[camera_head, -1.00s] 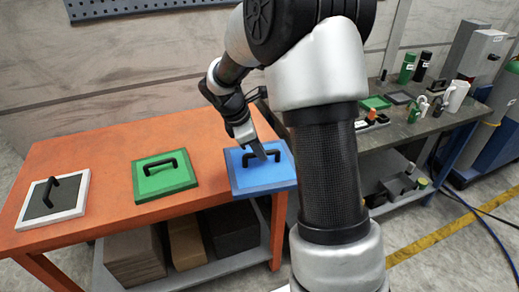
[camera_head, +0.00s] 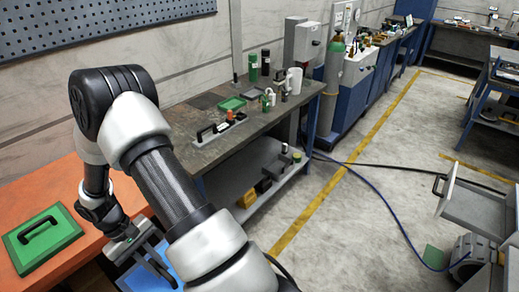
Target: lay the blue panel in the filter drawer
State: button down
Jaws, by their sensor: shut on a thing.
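The blue panel (camera_head: 137,278) is at the bottom left, partly hidden behind my gripper and arm. My gripper (camera_head: 158,266) is shut on the blue panel's handle, over the front right part of the orange table. I cannot tell whether the panel is clear of the tabletop. An open grey drawer (camera_head: 480,212) with a black handle at its left end juts out at the far right, cut by the picture's edge; it looks like the filter drawer, and its visible inside looks empty.
A green panel (camera_head: 42,238) with a black handle lies on the orange table (camera_head: 82,185). A dark workbench (camera_head: 205,150) with bottles and small tools stands behind my arm. Open floor (camera_head: 350,235), crossed by hoses, lies between bench and drawer. A grey rounded machine part (camera_head: 472,258) is below the drawer.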

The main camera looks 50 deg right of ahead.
aim_at(473, 209)
jog(key=z, duration=1.25)
jog(key=i+l+z, duration=0.1)
jog(key=z, duration=0.4)
jog(key=i+z, duration=0.1)
jog(key=z, duration=0.35)
jog(key=i+l+z, duration=0.1)
jog(key=z, duration=0.4)
jog(key=i+z, duration=0.2)
jog(key=z, duration=0.2)
jog(key=i+j+z, duration=0.2)
jog(key=z, duration=0.15)
jog(key=i+j+z, duration=0.2)
jog(key=z, duration=0.2)
jog(key=i+j+z, duration=0.2)
jog(key=j, duration=0.2)
jog(key=i+j+z, duration=0.2)
jog(key=j, duration=0.25)
jog(key=i+j, duration=0.25)
jog(key=j, duration=0.15)
jog(key=i+j, duration=0.25)
jog(key=j, duration=0.15)
